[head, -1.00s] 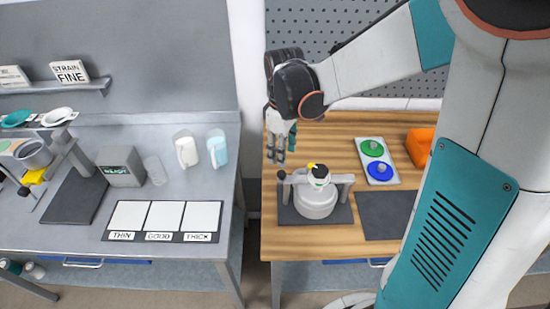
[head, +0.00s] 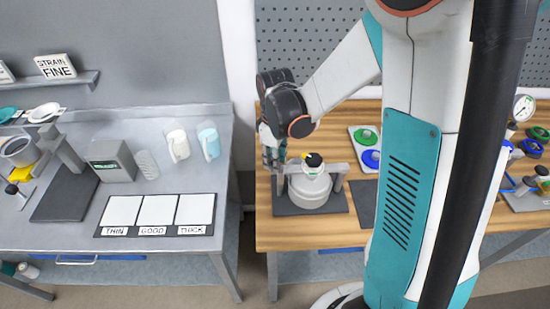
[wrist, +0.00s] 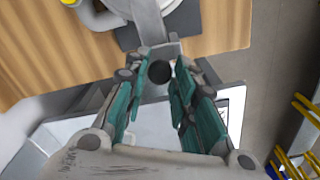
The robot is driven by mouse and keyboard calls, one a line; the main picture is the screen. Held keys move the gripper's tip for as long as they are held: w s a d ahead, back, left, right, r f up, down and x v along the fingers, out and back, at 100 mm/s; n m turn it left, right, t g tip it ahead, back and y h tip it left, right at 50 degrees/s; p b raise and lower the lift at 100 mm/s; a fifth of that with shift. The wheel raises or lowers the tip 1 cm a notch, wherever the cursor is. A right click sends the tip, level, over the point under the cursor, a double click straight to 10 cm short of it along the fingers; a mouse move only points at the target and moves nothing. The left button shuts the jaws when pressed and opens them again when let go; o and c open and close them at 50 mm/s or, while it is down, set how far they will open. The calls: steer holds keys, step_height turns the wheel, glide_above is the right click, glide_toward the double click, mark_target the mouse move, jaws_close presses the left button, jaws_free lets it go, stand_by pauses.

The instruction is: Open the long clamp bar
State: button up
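The long clamp bar (head: 292,169) is a grey bar lying across the top of a white drum (head: 310,194), which stands on a dark mat. In the wrist view the bar (wrist: 148,17) runs down from the top, and a round black knob (wrist: 157,87) at its end lies between the fingers. My gripper (head: 273,160) is at the left end of the bar, pointing down. In the wrist view my gripper (wrist: 165,65) is open, with teal finger pads on either side of the knob. I cannot tell whether they touch it.
A tray with a green button (head: 366,137) and a blue button (head: 371,158) lies behind and right of the drum. A gauge (head: 523,107) with coloured valves stands far right. A left bench (head: 70,232) holds jugs and a grey box across a gap.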

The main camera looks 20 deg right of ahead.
jaws_close()
steer(key=shift+w, duration=0.15)
steer(key=shift+w+d+m, duration=0.25)
steer(key=shift+w+m, duration=0.05)
steer(key=shift+w, duration=0.2)
steer(key=w+d+m+b, duration=0.3)
steer(key=w+d+m, duration=0.6)
steer(key=w+d, duration=0.3)
steer(key=d+m+b, duration=0.1)
steer(key=d+m, duration=0.9)
steer(key=d, duration=0.7)
steer(key=shift+s+b, duration=0.3)
steer(key=shift+s, duration=0.05)
